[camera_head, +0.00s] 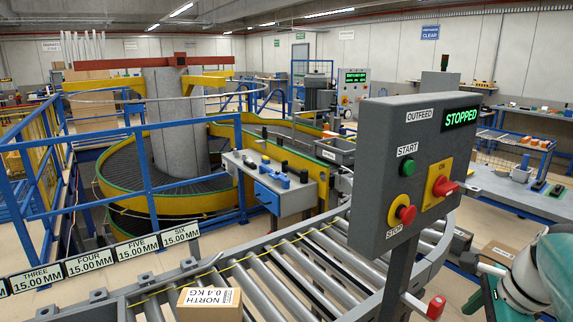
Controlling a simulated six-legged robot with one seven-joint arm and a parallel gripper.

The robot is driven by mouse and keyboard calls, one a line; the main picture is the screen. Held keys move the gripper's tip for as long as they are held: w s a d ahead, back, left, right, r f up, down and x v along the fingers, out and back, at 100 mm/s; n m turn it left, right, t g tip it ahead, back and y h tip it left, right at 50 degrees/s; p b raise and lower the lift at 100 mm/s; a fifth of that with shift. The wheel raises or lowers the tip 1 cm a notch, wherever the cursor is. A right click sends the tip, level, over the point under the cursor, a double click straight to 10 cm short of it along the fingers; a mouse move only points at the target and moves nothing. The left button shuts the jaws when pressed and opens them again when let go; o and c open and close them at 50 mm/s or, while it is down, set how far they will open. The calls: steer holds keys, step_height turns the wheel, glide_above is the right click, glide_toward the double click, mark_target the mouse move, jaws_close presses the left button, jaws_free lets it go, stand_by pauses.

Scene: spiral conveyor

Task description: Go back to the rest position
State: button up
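The outfeed control box (412,170) stands on a grey post at the right of centre. Its lit green display (461,118) reads STOPPED. A green START button (407,167) and a red STOP button (404,212) on a yellow base are on its face. A red switch handle (445,186) is on a yellow plate marked ON. Part of my arm, white and teal, shows at the lower right edge. My gripper's fingers are not seen.
A roller conveyor (290,268) curves across the front, with a carton (209,304) labelled NORTH on it. Numbered plates (90,262) line its left side. A spiral conveyor (180,190) stands behind blue rails. A grey bench (510,188) is at right; a box (500,253) lies on the floor.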

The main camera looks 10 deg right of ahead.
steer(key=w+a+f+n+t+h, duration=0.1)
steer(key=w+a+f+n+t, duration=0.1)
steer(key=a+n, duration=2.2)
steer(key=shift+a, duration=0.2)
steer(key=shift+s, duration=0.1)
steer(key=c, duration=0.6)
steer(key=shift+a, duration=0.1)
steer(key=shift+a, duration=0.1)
